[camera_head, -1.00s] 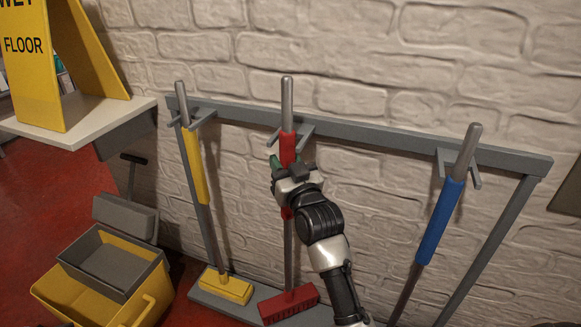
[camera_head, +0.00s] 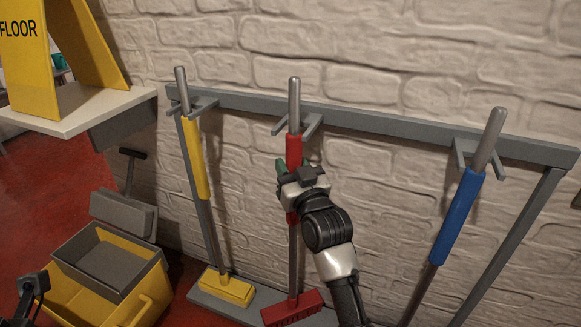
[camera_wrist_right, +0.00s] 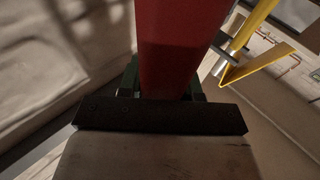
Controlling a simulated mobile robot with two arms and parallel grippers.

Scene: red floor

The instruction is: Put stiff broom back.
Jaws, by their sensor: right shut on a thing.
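A broom with a red grip and red head (camera_head: 291,310) stands nearly upright in the middle of the grey wall rack (camera_head: 365,118). Its grey handle top is at the middle pronged holder (camera_head: 310,122), and its head is at the grey base bar. I cannot tell whether the handle is fully between the prongs. My right gripper (camera_head: 288,172) is shut on the red grip below the holder; the red grip (camera_wrist_right: 182,45) fills the middle of the right wrist view. A dark part at the lower left edge looks like my left gripper (camera_head: 33,284); its jaws are unclear.
A yellow-gripped broom (camera_head: 196,160) hangs at the rack's left and a blue-gripped handle (camera_head: 459,215) at its right. A yellow bucket (camera_head: 140,300) stands lower left. A yellow floor sign (camera_head: 35,70) stands on a white shelf (camera_head: 80,108). The white brick wall is behind.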

